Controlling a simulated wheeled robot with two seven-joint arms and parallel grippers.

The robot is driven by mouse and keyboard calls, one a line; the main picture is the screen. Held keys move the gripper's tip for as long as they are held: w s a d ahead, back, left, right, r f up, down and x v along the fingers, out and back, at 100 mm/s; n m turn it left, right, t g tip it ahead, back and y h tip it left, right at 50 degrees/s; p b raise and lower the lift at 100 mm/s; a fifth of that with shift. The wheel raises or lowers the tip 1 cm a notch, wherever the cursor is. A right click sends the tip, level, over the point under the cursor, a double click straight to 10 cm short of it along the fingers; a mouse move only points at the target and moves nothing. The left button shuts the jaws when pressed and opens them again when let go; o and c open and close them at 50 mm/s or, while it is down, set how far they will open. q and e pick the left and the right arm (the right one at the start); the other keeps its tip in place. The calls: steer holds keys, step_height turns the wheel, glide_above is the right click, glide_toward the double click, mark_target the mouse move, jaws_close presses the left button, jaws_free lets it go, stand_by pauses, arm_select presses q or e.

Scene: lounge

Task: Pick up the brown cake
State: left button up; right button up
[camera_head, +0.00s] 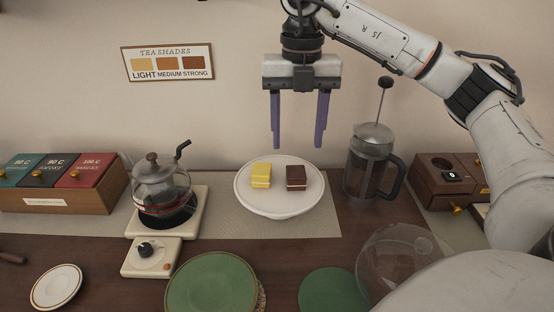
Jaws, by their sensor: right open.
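The brown cake (296,178) is a small dark square with a pale layer. It sits on the right part of a round white plate (287,206). A yellow cake (261,175) sits to its left on the same plate, with a small gap between them. My right gripper (297,143) hangs above the plate with its two purple fingers pointing down. It is open, with nothing between the fingers. The fingertips appear higher than the cakes in the picture. My left gripper is not in view.
A glass teapot (160,185) on a cream warmer stands left of the plate. A French press (369,170) stands close on the right. Green plates (212,285) and a clear glass vessel (398,262) are in front. Tea boxes (60,185) are at far left.

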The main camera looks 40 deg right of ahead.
mark_target(296, 171)
steer(key=f, duration=0.1)
steer(key=s+f, duration=0.1)
steer(key=shift+f, duration=0.7)
steer(key=f, duration=0.5)
steer(key=shift+w+p, duration=0.3)
steer(key=shift+f, duration=0.2)
steer(key=c, duration=0.9)
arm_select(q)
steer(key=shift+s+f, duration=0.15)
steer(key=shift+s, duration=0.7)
arm_select(e)
steer(key=shift+c, duration=1.2)
